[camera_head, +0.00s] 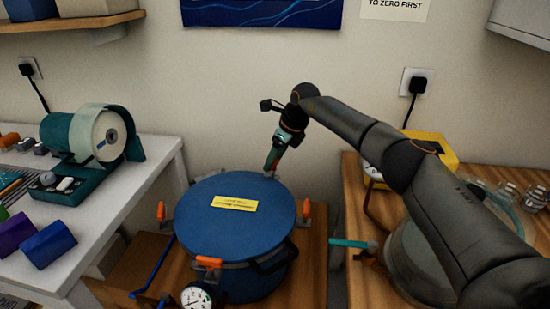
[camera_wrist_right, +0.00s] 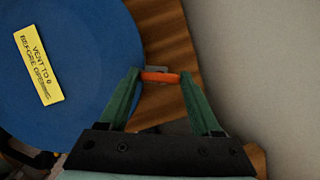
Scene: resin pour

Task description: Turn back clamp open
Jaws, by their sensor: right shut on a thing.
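The blue pot lid (camera_head: 228,232) has a yellow label (camera_head: 234,203) and sits on the pot on a wooden stand. Orange-handled clamps are at its left (camera_head: 161,211), front (camera_head: 208,262) and right (camera_head: 306,209). My right gripper (camera_head: 271,168) reaches down at the back edge of the lid. In the right wrist view its green fingers (camera_wrist_right: 160,76) are shut on the orange handle of the back clamp (camera_wrist_right: 160,77), just outside the lid's rim. The back clamp is hidden by the gripper in the head view. My left gripper is not in view.
A pressure gauge (camera_head: 196,296) is at the pot's front. A white table (camera_head: 120,205) with a teal-and-white machine (camera_head: 97,135) stands at left. A wooden bench (camera_head: 355,200) with a yellow device (camera_head: 430,145) is at right, under my right arm. The wall is close behind the pot.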

